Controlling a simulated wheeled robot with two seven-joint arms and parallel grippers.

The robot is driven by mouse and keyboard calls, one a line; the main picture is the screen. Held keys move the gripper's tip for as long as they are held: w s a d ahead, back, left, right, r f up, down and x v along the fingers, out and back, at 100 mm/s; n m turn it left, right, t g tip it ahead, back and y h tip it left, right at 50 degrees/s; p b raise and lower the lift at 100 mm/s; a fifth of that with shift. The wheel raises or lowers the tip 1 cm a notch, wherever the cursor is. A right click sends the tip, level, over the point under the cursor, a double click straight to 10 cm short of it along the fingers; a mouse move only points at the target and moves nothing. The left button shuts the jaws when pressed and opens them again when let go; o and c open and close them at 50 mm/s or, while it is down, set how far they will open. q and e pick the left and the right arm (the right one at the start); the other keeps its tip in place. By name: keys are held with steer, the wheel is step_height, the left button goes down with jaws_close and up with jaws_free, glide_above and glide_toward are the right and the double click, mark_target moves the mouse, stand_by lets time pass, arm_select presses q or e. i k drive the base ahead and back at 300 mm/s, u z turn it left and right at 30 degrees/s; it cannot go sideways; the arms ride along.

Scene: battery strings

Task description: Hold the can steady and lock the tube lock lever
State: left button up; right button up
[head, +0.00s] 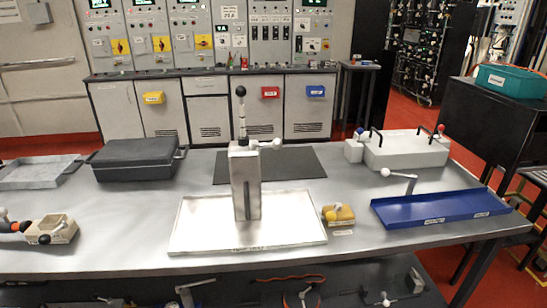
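A tall grey metal can (245,185) stands upright on a shallow silver tray (190,222) at the middle of the table. A lever with a pale round knob (270,144) sticks out to the right from the can's top. A thin rod with a black ball (241,91) rises above the top. I cannot tell from this view whether the lever is locked. Neither of my grippers is in view, and nothing is seen touching the can.
A black case (135,160) and a grey tray (38,173) lie left. A yellow block (338,215) sits beside the silver tray. A blue tray (440,208) and a white handled box (407,151) are right. A dark mat (295,164) lies behind.

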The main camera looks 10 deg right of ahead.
mark_target(277, 144)
steer(key=z, duration=0.3)
steer(key=i, duration=1)
steer(key=u, duration=0.3)
